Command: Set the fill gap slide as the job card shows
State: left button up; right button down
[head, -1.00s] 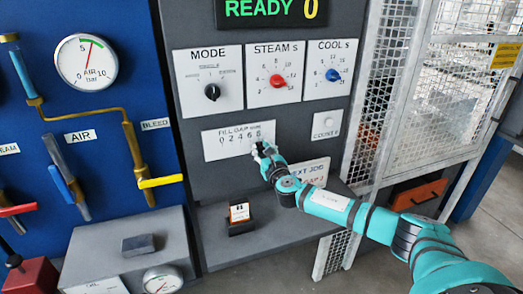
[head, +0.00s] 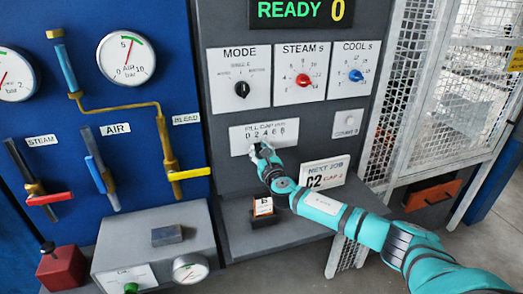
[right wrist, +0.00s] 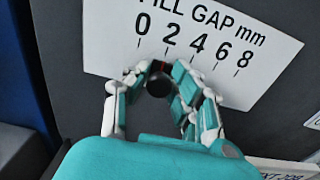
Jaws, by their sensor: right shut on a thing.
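The fill gap scale (head: 290,131) is a white plate marked 0 to 8 mm, on the grey press panel. It also shows in the right wrist view (right wrist: 255,30). My right gripper (head: 257,151) is at the plate's lower left edge. In the right wrist view its fingers are shut around the dark slide knob (right wrist: 158,84), which sits about below the 2 mark. The fingers partly hide the knob. My left gripper is out of view.
Mode, steam and cool dials (head: 303,80) are above the scale, with a counter button (head: 348,121) to its right. A mesh guard (head: 440,100) stands at right.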

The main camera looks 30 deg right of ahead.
jog(key=c, duration=1.5)
grip_release()
jog(key=o, duration=0.4)
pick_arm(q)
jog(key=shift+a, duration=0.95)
pick_arm(e)
jog(key=v, duration=1.2)
